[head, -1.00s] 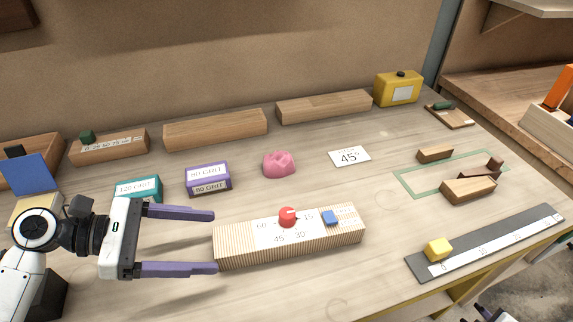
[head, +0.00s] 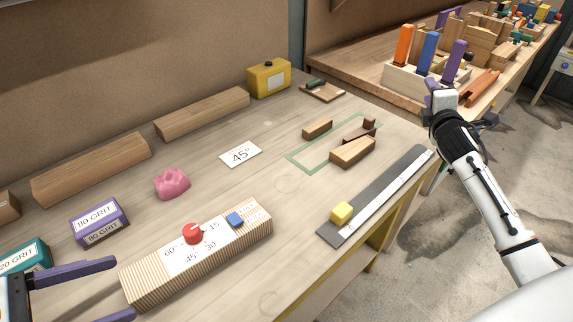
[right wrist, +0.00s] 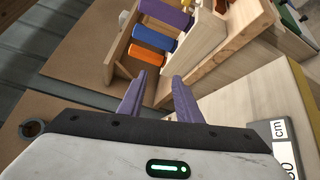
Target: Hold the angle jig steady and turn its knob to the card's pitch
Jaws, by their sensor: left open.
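The angle jig (head: 150,284) is a striped wooden block on the bench, with a dial marked 60, 45, 30 and 15. Its red knob (head: 193,233) has a pale pointer mark, which looks turned toward the 15 side rather than 45. A small blue piece (head: 235,219) sits at the jig's right end. The white card (head: 241,153) behind reads 45°. My left gripper (head: 125,288) is open at the jig's left end, its fingers not closed on it. My right gripper (head: 449,92) is off the bench at right; the right wrist view shows its fingers (right wrist: 160,76) apart and empty.
Purple (head: 99,222) and teal grit blocks and a pink lump (head: 172,184) lie left and behind the jig. A ruler (head: 380,195) with a yellow cube (head: 342,211) lies at the right edge. A rack of coloured handles (head: 425,75) stands near my right gripper.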

